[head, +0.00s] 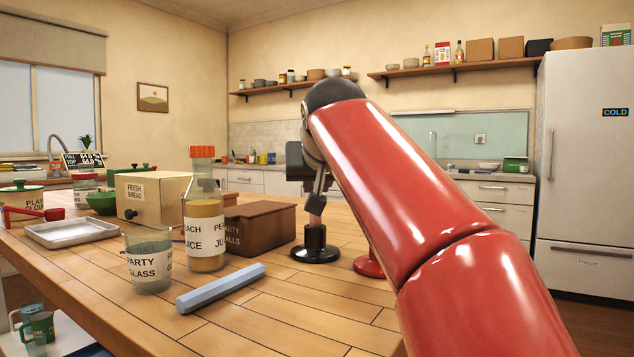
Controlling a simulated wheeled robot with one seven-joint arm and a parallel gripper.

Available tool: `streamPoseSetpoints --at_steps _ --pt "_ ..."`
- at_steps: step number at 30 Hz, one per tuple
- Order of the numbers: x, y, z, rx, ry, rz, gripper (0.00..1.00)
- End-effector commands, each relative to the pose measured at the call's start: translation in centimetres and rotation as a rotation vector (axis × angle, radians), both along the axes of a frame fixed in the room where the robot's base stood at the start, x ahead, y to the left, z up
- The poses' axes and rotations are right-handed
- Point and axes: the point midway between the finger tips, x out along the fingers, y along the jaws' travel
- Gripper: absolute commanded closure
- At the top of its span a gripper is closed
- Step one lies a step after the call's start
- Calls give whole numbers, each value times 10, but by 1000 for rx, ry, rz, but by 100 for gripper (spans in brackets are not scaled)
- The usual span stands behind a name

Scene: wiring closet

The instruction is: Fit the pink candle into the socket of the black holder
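My gripper (317,192) is over the wooden table, straight above the black holder, and points down. It appears shut on the pink candle (315,216), which is upright; only a short lower length shows beneath the fingers. The black holder (315,247) stands on the table with a round, wide base. The candle's lower end meets the top of the holder in the picture; I cannot tell whether it is inside the socket or just above it. My red arm covers the area to the right.
A red holder (369,266) stands close to the right, partly behind my arm. A brown box (258,228), a bottle of juice (205,235), a glass (149,262) and a light-blue bar (220,288) are to the left. The front table is clear.

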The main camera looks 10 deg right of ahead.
Motion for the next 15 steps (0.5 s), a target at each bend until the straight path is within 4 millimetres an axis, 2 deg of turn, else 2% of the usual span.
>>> streamPoseSetpoints --at_steps 7,8,13,15 --pt "0 0 -7 0 0 0 100" --pt "0 0 -6 0 0 0 78" --pt "0 0 -5 0 0 0 56" --pt "0 0 -5 0 0 0 56"
